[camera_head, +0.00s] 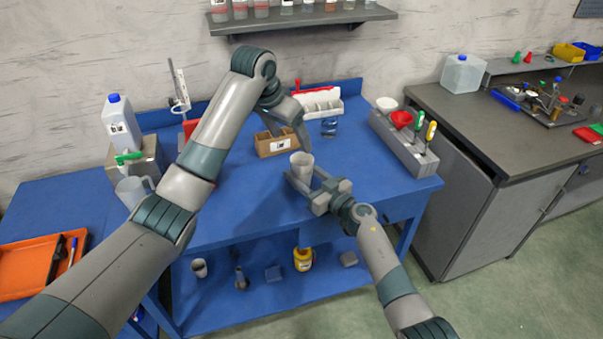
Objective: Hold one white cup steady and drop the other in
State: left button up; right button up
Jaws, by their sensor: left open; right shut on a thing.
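A white cup (301,160) stands upright between the fingers of my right gripper (299,181), above the front middle of the blue table (240,215). My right gripper is shut on this cup. My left gripper (290,140) is open just above and behind the cup, with one finger close to its rim. I see nothing between its fingers. I see no separate second white cup on the tabletop, and cannot tell whether one sits inside the held cup.
A wooden box (264,147) stands behind the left gripper. A grey holder (404,148) with funnels and screwdrivers is on the right. A white jug (133,190) and a bottle (119,125) are on the left. The table's front middle is mostly clear.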

jog(key=o, duration=1.1)
jog(key=shift+s+d, duration=0.1)
jog(key=shift+d, duration=0.05)
jog(key=v, duration=1.1)
jog(key=shift+s+d, duration=0.2)
jog(key=shift+s, duration=0.05)
